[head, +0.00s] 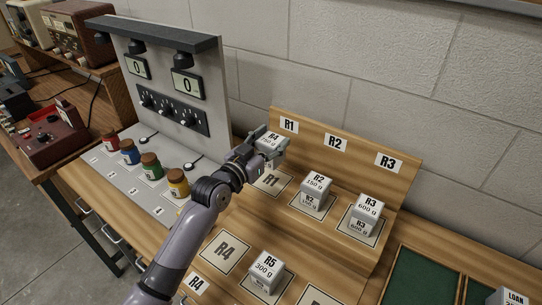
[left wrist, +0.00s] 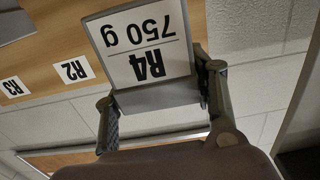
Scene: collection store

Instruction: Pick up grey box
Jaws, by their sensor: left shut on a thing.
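A grey box (head: 269,143) with a white label is between the fingers of my left gripper (head: 262,152), near the R1 mat (head: 272,181) on the wooden stand. In the left wrist view the box (left wrist: 148,45) fills the upper middle, and its label reads R4, 750 g, upside down. The fingers of my left gripper (left wrist: 160,92) are shut on its two sides. The underside of the box is hidden, so I cannot tell whether it touches the stand. My right gripper is not in view.
Boxes marked R2 (head: 316,185), R3 (head: 367,207) and R5 (head: 267,268) stand on their mats. The R4 mat (head: 224,250) is bare. Several coloured jars (head: 151,165) stand left, before a grey panel (head: 172,75). Green trays (head: 420,278) lie at the lower right.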

